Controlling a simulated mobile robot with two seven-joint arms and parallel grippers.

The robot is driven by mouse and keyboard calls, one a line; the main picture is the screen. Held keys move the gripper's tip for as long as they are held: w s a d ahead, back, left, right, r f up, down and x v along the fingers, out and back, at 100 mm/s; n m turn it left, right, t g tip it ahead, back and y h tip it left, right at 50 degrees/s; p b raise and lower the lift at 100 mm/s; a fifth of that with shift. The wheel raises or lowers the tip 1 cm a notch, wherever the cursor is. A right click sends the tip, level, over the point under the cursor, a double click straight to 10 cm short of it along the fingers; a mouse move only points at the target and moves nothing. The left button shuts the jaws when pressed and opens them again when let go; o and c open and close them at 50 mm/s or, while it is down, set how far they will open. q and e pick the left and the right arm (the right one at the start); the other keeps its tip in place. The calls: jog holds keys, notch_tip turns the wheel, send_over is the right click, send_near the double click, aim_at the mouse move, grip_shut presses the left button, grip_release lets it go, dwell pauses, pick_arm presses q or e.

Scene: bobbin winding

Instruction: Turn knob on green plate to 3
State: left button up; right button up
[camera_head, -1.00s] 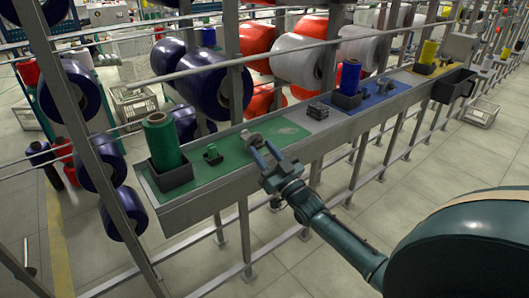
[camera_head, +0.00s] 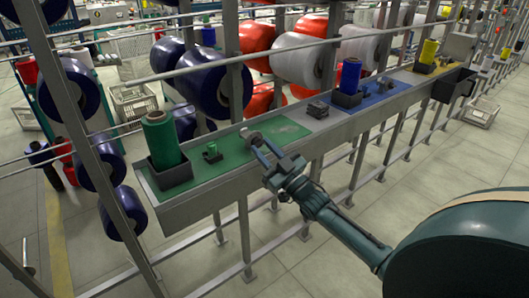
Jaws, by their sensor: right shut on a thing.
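The green plate (camera_head: 228,158) lies on the long grey rail shelf at its near left end. A small grey round knob (camera_head: 253,137) stands on the plate's right half. My right gripper (camera_head: 262,145) reaches up from the lower right. Its two fingers are at the knob and shut on it, partly hiding it. The number marks around the knob are too small to read. My left gripper is not in view.
A dark block (camera_head: 318,109) and a blue cone (camera_head: 350,76) are further right. Large blue rolls (camera_head: 214,80) hang behind the rail.

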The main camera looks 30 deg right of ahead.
jog(key=n+y, duration=0.1)
jog(key=n, duration=0.1)
jog(key=shift+n, duration=0.4)
jog(key=n+g+y, duration=0.1)
jog(key=n, duration=0.1)
jog(key=n+g+y, duration=0.1)
jog(key=n, duration=0.2)
jog(key=n+y, duration=0.1)
jog(key=n, duration=0.1)
jog(key=shift+d+r+n+g, duration=0.15)
jog(key=shift+d+n+g, duration=0.05)
jog(key=shift+n+g, duration=0.2)
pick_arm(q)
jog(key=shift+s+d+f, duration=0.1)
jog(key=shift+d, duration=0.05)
pick_arm(e)
jog(key=shift+n+g, duration=0.4)
jog(key=shift+n, duration=0.4)
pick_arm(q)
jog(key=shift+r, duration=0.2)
pick_arm(e)
jog(key=o, duration=1)
